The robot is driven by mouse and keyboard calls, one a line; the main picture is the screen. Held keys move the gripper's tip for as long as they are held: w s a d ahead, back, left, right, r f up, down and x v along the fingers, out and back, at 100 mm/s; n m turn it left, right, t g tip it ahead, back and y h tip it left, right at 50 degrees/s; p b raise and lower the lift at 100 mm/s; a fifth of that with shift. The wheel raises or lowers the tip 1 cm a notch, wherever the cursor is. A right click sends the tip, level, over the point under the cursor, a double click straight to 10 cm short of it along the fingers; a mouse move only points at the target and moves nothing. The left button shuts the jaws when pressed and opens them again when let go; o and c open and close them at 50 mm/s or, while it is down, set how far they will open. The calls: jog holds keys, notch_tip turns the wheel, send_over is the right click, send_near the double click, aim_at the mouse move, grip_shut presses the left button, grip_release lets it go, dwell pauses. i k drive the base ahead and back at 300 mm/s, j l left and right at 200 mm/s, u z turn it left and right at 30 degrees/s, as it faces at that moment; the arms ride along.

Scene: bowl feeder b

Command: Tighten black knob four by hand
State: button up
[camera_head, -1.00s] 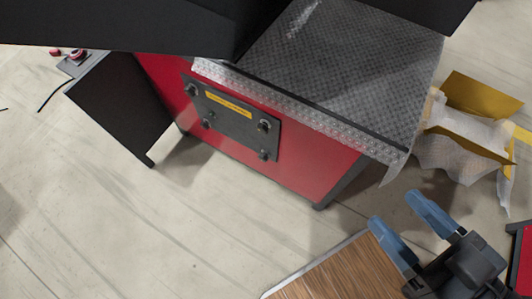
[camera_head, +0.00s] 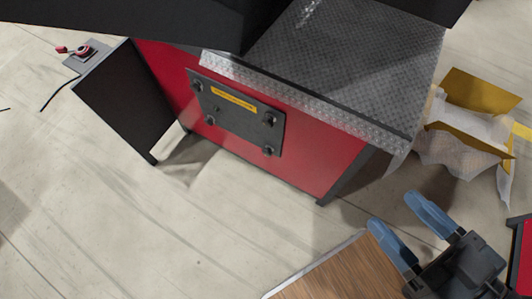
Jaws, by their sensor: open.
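A dark rectangular plate (camera_head: 238,121) with a yellow label (camera_head: 233,98) is mounted on the red front of the machine (camera_head: 318,160). Black knobs sit at its corners: upper left (camera_head: 196,86), upper right (camera_head: 270,118), lower left (camera_head: 210,121) and lower right (camera_head: 268,150). I cannot read any numbers on them. My gripper (camera_head: 408,218) is at the lower right, with its two blue fingers apart and nothing between them. It is well away from the plate and touches no knob.
A wooden-topped surface (camera_head: 335,271) lies below, left of my gripper. An open yellow-brown box with pale wrapping (camera_head: 470,125) stands on the right. A black panel (camera_head: 122,103) juts out left of the plate. Red-and-black controls (camera_head: 80,52) sit at upper left. Floor before the plate is clear.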

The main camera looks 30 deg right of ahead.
aim_at(267, 152)
jog(key=i+j, duration=0.1)
jog(key=j, duration=0.3)
jog(key=i+j+u, duration=0.15)
jog(key=j, duration=0.6)
jog(key=i+j+u, duration=0.1)
jog(key=j, duration=0.25)
jog(key=i+j, duration=0.05)
